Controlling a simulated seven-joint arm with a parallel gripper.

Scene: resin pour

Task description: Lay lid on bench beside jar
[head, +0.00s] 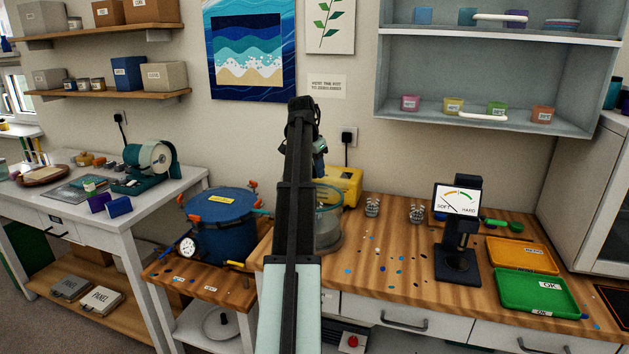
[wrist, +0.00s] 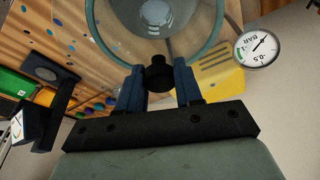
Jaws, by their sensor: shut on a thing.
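My gripper (wrist: 158,85) is shut on the black knob (wrist: 158,74) of the lid in the wrist view. The lid (wrist: 101,38) is a clear disc with a teal rim, and a round white gauge (wrist: 260,47) shows at its right. In the head view my arm hides most of the gripper and the middle of the jar area. The glass jar (head: 329,238) stands on the wooden bench (head: 385,292), right behind my arm. A teal rim shows at its top; I cannot tell whether it belongs to jar or lid, or whether they touch.
A yellow unit (head: 347,184) stands behind the jar. A blue pot (head: 222,226) with a gauge is at the left. The bench right of the jar has small coloured spots and free room.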

